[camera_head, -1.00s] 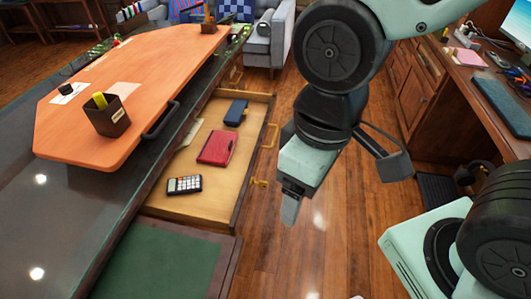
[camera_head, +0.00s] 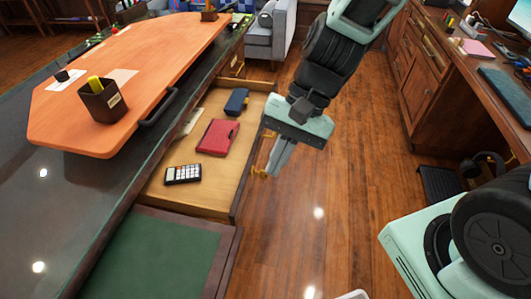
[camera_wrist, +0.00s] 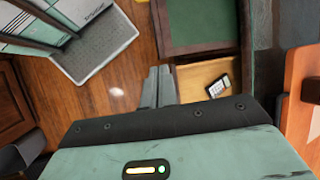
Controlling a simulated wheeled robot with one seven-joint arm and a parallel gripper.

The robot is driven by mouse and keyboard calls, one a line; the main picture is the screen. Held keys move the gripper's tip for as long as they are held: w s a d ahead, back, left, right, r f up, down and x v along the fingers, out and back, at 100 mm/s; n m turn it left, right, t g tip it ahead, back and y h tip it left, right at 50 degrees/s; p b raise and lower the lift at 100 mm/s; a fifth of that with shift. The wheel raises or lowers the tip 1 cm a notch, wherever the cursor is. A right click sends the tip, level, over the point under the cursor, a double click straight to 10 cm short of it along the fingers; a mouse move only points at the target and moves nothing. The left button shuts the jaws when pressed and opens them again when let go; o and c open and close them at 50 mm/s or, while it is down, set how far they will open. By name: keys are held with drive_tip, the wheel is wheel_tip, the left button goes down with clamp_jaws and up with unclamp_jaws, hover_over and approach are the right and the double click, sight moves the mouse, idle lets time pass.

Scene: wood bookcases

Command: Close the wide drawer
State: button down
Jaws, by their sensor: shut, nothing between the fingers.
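The wide drawer (camera_head: 207,197) stands pulled out from under the dark desk top in the head view. It holds a calculator (camera_head: 183,174), a red folder-like item (camera_head: 217,137) and a dark blue case (camera_head: 236,101). Brass handles sit on its outer front; one handle (camera_head: 259,172) shows beside my fingers. My gripper (camera_head: 277,170) is shut and empty, pointing down just outside the drawer front. I cannot tell whether it touches the front. In the wrist view my shut fingers (camera_wrist: 158,88) lie beside the drawer (camera_wrist: 196,78), with the calculator (camera_wrist: 219,86) inside it.
A dark desk top (camera_head: 60,215) with an orange raised board (camera_head: 125,75) and a pencil cup (camera_head: 103,99) lies over the drawer. A green panel (camera_head: 150,255) is nearer. Open wood floor (camera_head: 335,190) lies to the right, then wooden cabinets (camera_head: 420,85). A grey armchair (camera_head: 270,38) stands behind.

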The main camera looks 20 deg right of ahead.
drive_tip(key=w+d+f+m+t+y+b, duration=0.3)
drive_tip(key=w+d+f+m+t, duration=0.4)
drive_tip(key=w+d+f+m, duration=1.05)
drive_tip(key=m, duration=0.2)
approach(256, 154)
drive_tip(key=x, duration=0.5)
drive_tip(key=shift+w+d+f, duration=0.1)
drive_tip(key=shift+d+f, duration=0.05)
drive_tip(key=shift+f, duration=0.45)
drive_tip(key=shift+w+a, duration=0.25)
drive_tip(key=shift+a, duration=0.1)
drive_tip(key=shift+a, duration=0.1)
